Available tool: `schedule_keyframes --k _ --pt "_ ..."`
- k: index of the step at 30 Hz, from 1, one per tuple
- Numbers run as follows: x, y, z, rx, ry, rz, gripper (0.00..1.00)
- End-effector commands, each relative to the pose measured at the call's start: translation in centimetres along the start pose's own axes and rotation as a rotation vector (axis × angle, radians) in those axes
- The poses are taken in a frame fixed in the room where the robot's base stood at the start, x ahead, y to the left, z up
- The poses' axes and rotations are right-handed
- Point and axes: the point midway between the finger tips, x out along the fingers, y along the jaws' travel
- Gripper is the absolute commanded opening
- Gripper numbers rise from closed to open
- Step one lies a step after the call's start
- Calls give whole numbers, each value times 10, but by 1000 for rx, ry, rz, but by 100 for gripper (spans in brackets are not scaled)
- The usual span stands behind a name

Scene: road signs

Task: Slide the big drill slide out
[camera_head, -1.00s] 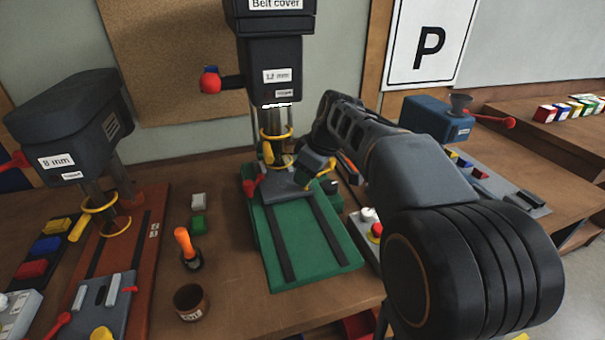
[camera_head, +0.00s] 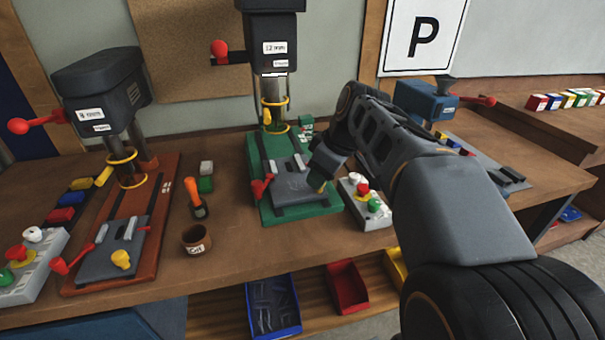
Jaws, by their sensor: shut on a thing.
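The big drill (camera_head: 275,55), with its 12 mm label, stands at the back middle of the bench. Its green base (camera_head: 268,148) carries a grey slide plate (camera_head: 290,188) with a red lever (camera_head: 261,188) at its left. The slide lies near the front end of the base, forward of the yellow ring guard (camera_head: 275,128) below the drill head. My gripper (camera_head: 321,183) is at the slide's right front corner, shut on its yellow knob. The arm hides part of the slide's right side and most of the fingers.
A smaller drill (camera_head: 105,90) with a brown base stands at the left. A dark cup (camera_head: 195,240) and an orange-handled tool (camera_head: 194,195) stand between the drills. A button box (camera_head: 365,203) sits close right of the green base. Blue (camera_head: 273,305) and red bins are below the bench edge.

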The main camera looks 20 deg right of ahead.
Motion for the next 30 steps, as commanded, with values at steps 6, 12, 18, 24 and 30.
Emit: schedule_keyframes --k 6,12,18,24,30 --pt "-6 -6 15 6 -8 19 0" --pt "-7 -10 16 2 -11 14 0" --pt "-6 -11 15 0 -13 9 0" --pt "-6 -12 14 -2 -10 8 50" --pt "-6 -12 13 -3 -7 8 56"
